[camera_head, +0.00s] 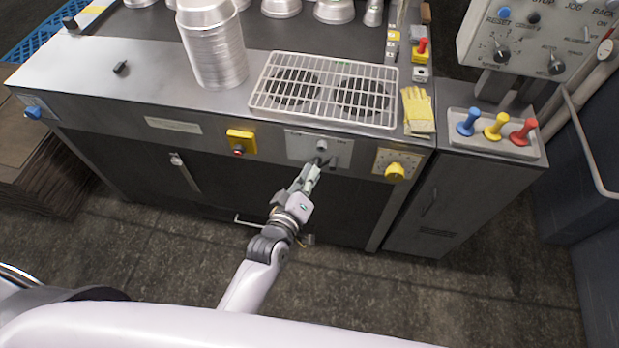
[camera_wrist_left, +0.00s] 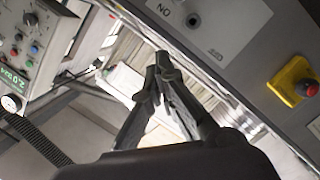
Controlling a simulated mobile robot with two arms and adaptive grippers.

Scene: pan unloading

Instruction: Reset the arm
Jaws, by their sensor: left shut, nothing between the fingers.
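My left arm reaches from the bottom of the head view up to the front of the grey machine cabinet. My left gripper (camera_head: 316,166) is shut and empty, with its fingertips in front of a light control plate (camera_head: 302,146) that carries a round knob or button. Whether the fingertips touch the plate cannot be told. In the left wrist view the closed fingers (camera_wrist_left: 163,62) point up the picture, with the plate (camera_wrist_left: 212,22) marked "NO" to their upper right. My right gripper is not in view.
A stack of metal pans (camera_head: 214,50) and a wire rack (camera_head: 325,88) stand on the cabinet top. Yellow gloves (camera_head: 418,110) lie right of the rack. A yellow button box (camera_head: 241,141) and yellow dial (camera_head: 395,171) flank the plate. Open floor (camera_head: 400,300) lies in front.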

